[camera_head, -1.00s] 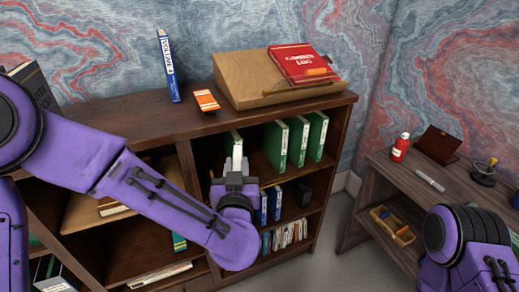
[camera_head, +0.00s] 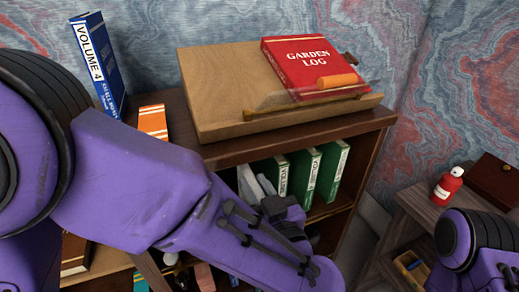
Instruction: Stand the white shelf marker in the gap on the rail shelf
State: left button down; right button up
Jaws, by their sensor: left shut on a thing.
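The rail shelf (camera_head: 235,150) is the dark wooden shelf unit. Green volumes (camera_head: 303,175) stand upright in its upper compartment. My left gripper (camera_head: 268,195) is at the front of that compartment, just left of the green volumes. It is shut on a pale, upright piece, which looks like the white shelf marker (camera_head: 247,185). My own arm and gripper hide the marker's lower part and the shelf floor there. I cannot tell whether the marker touches the shelf or the volumes. My right arm shows at the right edge, but its gripper is out of view.
On the shelf top are a blue Volume 4 book (camera_head: 98,65), an orange-and-white box (camera_head: 153,122) and a sloped wooden stand (camera_head: 215,85) with a red Garden Log (camera_head: 310,65). A red bottle (camera_head: 447,186) and a brown box (camera_head: 493,180) stand on the right-hand desk.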

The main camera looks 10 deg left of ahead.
aim_at(240, 168)
pick_arm(q)
jog(key=w+a+f, duration=0.1)
jog(key=w+a, duration=0.1)
jog(key=w, duration=0.1)
jog(key=w+a+f, duration=0.1)
jog(key=w, duration=0.2)
jog(key=w+a+f, duration=0.1)
jog(key=w+a, duration=0.1)
jog(key=w, duration=0.1)
jog(key=shift+w+a+f, duration=0.1)
jog(key=shift+a+f, duration=0.25)
jog(key=shift+f, duration=0.05)
jog(key=shift+f, duration=0.1)
jog(key=c, duration=0.9)
grip_release()
jog(key=shift+f, duration=0.1)
